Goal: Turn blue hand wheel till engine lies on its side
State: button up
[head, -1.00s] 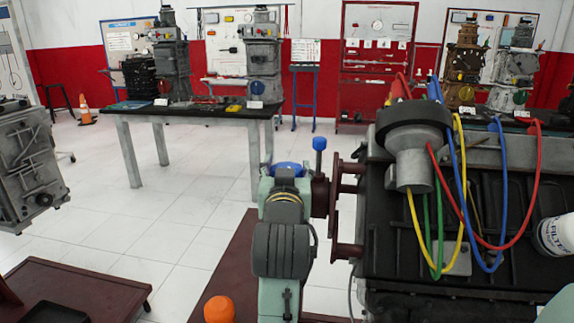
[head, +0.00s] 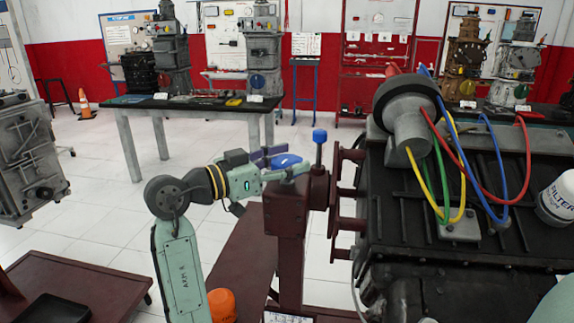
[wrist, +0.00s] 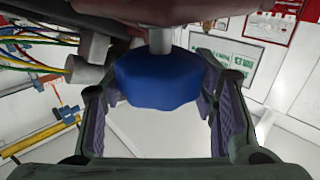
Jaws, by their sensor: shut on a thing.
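The blue hand wheel (head: 286,161) is at the end of the dark red engine stand's post (head: 286,215), left of the engine. In the wrist view the wheel (wrist: 157,80) is on a short grey shaft. My gripper (head: 284,163) is shut on the wheel, with its purple-padded fingers (wrist: 225,115) on either side of it. The large dark engine (head: 460,195) is mounted on the stand at the right. It is tilted, with its distributor (head: 406,120) leaning. Its lower and right parts are cut off by the frame.
A blue-knobbed lever (head: 319,137) stands upright on the stand close to my gripper. Red, blue, yellow and green wires (head: 480,150) loop over the engine beside a white filter (head: 558,197). White floor (head: 110,220) lies open at the left.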

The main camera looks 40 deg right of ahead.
aim_at(287, 158)
jog(key=m+g+y, duration=0.1)
jog(key=m+g, duration=0.1)
jog(key=g, duration=0.2)
jog(key=shift+w+r+m, duration=0.1)
jog(key=shift+m, duration=0.3)
jog(key=m+g+y, duration=0.1)
jog(key=g, duration=0.1)
jog(key=m+g+y, duration=0.1)
jog(key=m+g, duration=0.1)
jog(key=g, duration=0.1)
jog(key=shift+r+m+y, duration=0.1)
jog(key=shift+m+y, duration=0.2)
jog(key=shift+y, duration=0.1)
jog(key=m+g+y, duration=0.3)
jog(key=g+y, duration=0.1)
jog(key=shift+m, duration=0.4)
jog(key=shift+f+m+g+y, duration=0.2)
jog(key=shift+m+g+y, duration=0.6)
jog(key=shift+y, duration=0.5)
jog(key=shift+m+y, duration=0.3)
jog(key=shift+y, duration=0.1)
jog(key=o, duration=1.2)
notch_tip(287, 158, up, 10)
